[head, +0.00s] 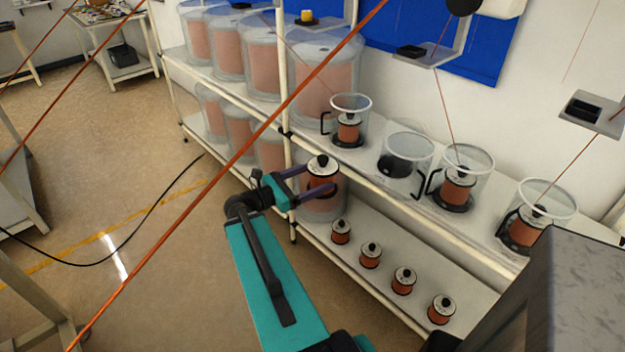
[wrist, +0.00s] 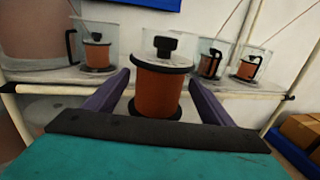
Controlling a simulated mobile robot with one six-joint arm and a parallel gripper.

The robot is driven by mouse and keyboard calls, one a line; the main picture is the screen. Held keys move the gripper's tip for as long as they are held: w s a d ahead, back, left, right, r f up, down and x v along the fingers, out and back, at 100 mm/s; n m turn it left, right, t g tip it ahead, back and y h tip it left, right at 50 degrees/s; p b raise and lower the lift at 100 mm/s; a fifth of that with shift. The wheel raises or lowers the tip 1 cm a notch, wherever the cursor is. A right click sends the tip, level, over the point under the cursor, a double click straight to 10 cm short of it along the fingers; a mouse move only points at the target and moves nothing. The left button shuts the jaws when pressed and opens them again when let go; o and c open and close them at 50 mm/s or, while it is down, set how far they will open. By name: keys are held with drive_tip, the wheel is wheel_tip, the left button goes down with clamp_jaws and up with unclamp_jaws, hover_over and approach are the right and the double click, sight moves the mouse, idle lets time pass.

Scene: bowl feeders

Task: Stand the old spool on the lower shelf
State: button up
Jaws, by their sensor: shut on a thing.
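My gripper (head: 303,186) is shut on a copper-coloured spool (head: 322,180) with pale end plates and a black knob on top. It holds the spool upright in front of the rack, by the upper shelf's front edge. In the wrist view the held spool (wrist: 158,90) stands between the two purple fingers (wrist: 157,98). The lower shelf (head: 380,295) lies below and to the right. A row of several similar small spools (head: 370,256) stands upright on it.
The upper shelf (head: 385,178) carries clear feeder bowls with spools in them; one bowl (head: 405,160) holds no copper spool. Large clear drums (head: 330,85) stand at the left of the rack. Taut copper wires (head: 230,165) cross the view. A white post (head: 285,70) rises at the rack's front.

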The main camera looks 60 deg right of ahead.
drive_tip(key=shift+w+r, duration=0.1)
drive_tip(key=w+a+n+t+h, duration=0.2)
drive_tip(key=w+a+n+t, duration=0.65)
drive_tip(key=w+a, duration=1.35)
drive_tip(key=w+a+n+t+y, duration=0.1)
drive_tip(key=w+a+t, duration=0.2)
drive_tip(key=a, duration=0.7)
drive_tip(key=w+a+r+n+t+y, duration=0.1)
drive_tip(key=w+a+t, duration=0.3)
drive_tip(key=a, duration=0.6)
drive_tip(key=w+a+n+t+y, duration=0.1)
drive_tip(key=w+a+n+t, duration=0.2)
drive_tip(key=a, duration=0.6)
drive_tip(key=shift+w+a+r+t+y, duration=0.3)
drive_tip(key=shift+a+r+t, duration=0.1)
drive_tip(key=shift+t, duration=0.25)
